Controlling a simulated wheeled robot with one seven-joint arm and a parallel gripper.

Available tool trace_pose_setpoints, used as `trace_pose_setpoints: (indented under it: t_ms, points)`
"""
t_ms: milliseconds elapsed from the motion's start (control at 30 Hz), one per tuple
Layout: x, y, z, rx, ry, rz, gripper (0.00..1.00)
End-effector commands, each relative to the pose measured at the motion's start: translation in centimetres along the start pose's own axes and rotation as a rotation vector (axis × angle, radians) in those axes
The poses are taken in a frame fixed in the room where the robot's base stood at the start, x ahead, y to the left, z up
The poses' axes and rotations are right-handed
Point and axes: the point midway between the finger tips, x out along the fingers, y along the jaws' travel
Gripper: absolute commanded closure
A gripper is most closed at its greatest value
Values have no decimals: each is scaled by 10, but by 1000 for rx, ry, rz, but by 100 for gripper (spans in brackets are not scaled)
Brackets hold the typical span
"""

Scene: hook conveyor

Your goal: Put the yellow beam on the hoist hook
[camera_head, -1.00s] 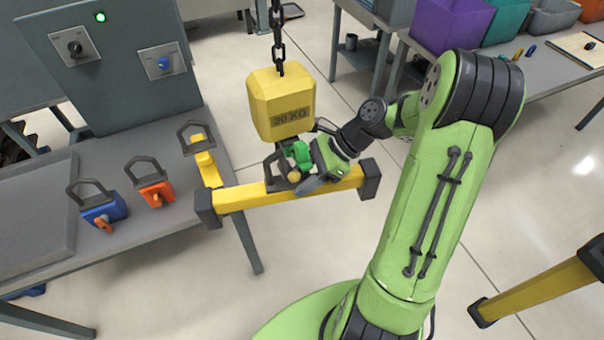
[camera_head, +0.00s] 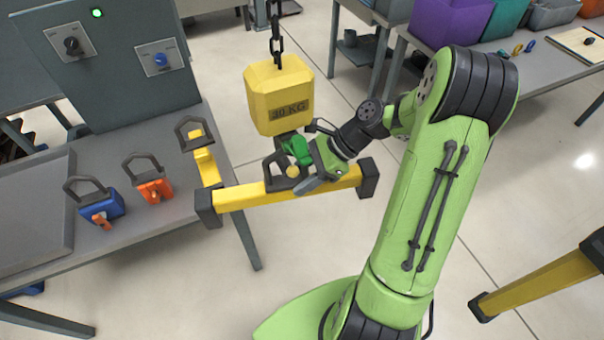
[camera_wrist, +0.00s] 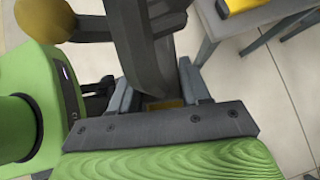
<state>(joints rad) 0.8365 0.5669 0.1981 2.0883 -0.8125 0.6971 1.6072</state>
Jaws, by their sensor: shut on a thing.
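The yellow beam (camera_head: 240,197), with dark end caps, is held off the ground and roughly level, right of the left table. A dark loop handle (camera_head: 275,168) stands at its middle. My gripper (camera_head: 297,182) is shut on the beam at this handle. The yellow hoist block (camera_head: 280,92), marked with a KG weight, hangs on a chain just above the handle.
The left table (camera_head: 150,232) holds a blue (camera_head: 101,207), an orange (camera_head: 154,188) and a yellow (camera_head: 206,165) handled piece, and a control box (camera_head: 110,70) with knobs and a green light. Another yellow beam (camera_head: 535,282) is at right. Bins (camera_head: 450,22) stand behind.

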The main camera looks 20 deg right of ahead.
Motion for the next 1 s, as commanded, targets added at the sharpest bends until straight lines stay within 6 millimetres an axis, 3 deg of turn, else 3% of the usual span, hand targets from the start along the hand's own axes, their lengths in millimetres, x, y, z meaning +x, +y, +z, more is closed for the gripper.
trace_pose_setpoints:
  t_ms: [1000]
  points:
    - [18, 0, -16, -6, -3, -1, 100]
